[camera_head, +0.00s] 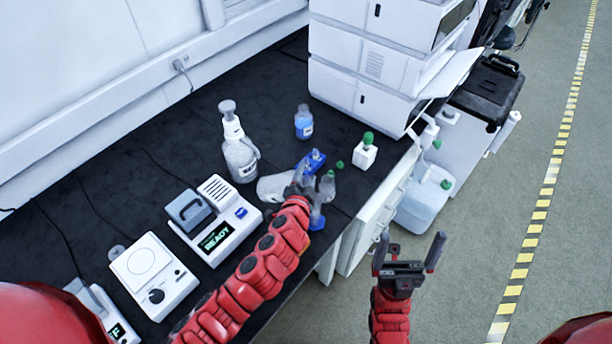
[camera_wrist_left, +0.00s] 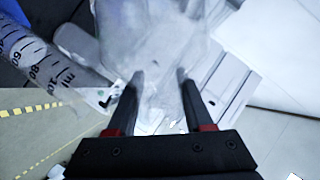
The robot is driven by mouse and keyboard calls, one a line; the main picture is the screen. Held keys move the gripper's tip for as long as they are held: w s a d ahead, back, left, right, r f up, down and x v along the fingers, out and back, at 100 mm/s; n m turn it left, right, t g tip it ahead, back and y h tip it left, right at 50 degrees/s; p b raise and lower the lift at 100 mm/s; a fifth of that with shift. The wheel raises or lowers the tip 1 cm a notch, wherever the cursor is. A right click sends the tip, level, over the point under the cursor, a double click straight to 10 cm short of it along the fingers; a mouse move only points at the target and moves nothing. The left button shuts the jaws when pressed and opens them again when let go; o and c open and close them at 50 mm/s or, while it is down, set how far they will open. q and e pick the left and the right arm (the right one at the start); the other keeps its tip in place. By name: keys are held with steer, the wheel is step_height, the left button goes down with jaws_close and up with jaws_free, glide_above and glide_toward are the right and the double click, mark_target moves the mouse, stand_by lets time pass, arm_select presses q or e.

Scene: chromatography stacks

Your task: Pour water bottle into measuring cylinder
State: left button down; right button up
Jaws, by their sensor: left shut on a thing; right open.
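My left gripper (camera_head: 304,185) is shut on a clear water bottle (camera_head: 272,187), which is tilted nearly level above the dark bench. In the left wrist view, the blurred translucent bottle (camera_wrist_left: 155,55) fills the space between the fingers. The clear measuring cylinder (camera_head: 327,188) stands just right of the gripper, with a blue base at its foot. Its printed scale shows at the upper left of the wrist view (camera_wrist_left: 42,62). The bottle's mouth and any water flow are not clear. My right gripper (camera_head: 408,258) is open and empty, beyond the bench edge over the floor.
A wash bottle (camera_head: 240,155), a small blue-liquid bottle (camera_head: 304,122) and a white green-capped container (camera_head: 365,152) stand behind. A blue item (camera_head: 311,160) and loose green cap lie near the cylinder. Devices including a READY display (camera_head: 215,235) occupy the left; white instrument stacks (camera_head: 375,70) stand at the back.

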arm_select(q)
steer(key=shift+d+f+b, duration=0.15)
steer(key=shift+f+b, duration=0.05)
steer(key=shift+b, duration=0.3)
steer(key=shift+m, duration=0.3)
steer(key=shift+f+m+t+b, duration=0.3)
steer(key=shift+b, duration=0.6)
steer(key=shift+y+b, duration=0.3)
steer(key=shift+b, duration=0.15)
steer(key=shift+r+m, duration=0.15)
steer(key=shift+m, duration=0.25)
